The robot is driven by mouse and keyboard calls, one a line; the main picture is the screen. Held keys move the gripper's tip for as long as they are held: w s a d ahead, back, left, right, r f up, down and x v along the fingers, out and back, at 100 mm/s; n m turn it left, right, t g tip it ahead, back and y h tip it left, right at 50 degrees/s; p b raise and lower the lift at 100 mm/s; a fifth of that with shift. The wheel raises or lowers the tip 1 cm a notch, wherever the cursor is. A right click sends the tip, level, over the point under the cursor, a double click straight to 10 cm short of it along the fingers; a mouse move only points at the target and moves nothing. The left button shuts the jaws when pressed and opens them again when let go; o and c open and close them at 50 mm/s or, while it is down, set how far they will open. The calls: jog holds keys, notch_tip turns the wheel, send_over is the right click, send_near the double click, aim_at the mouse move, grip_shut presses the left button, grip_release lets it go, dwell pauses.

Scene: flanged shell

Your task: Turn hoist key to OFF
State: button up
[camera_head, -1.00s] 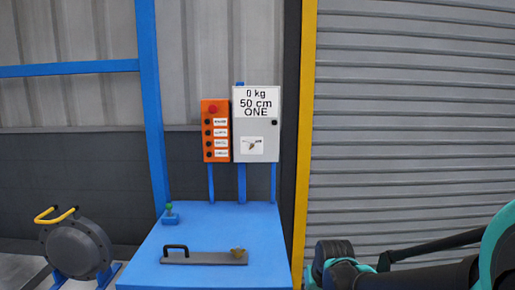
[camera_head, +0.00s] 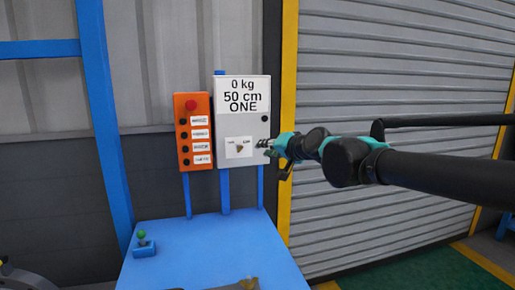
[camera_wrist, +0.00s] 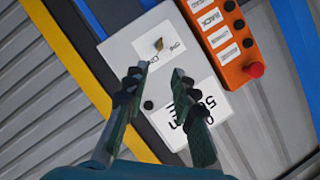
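The hoist key (camera_head: 239,149) is a small brass-coloured key on a white label low on the grey control box (camera_head: 256,180). In the wrist view the key (camera_wrist: 158,45) sits on its label beyond my fingertips, toward the top of the picture. My gripper (camera_head: 266,148) is just right of the key in the head view. In the wrist view my gripper (camera_wrist: 154,72) has its two dark fingers well apart, with nothing between them. The fingers do not touch the key. The label's lettering is too small to read surely.
An orange button panel (camera_head: 193,132) with a red knob and several black buttons stands left of the box. A blue table (camera_head: 210,250) with a green-topped switch (camera_head: 143,243) is below. A yellow post (camera_head: 288,100) and a grey shutter (camera_head: 400,80) are at the right.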

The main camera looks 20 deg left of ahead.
aim_at(241, 149)
jog(key=x, duration=1.7)
jog(key=shift+w+a, duration=0.15)
grip_shut()
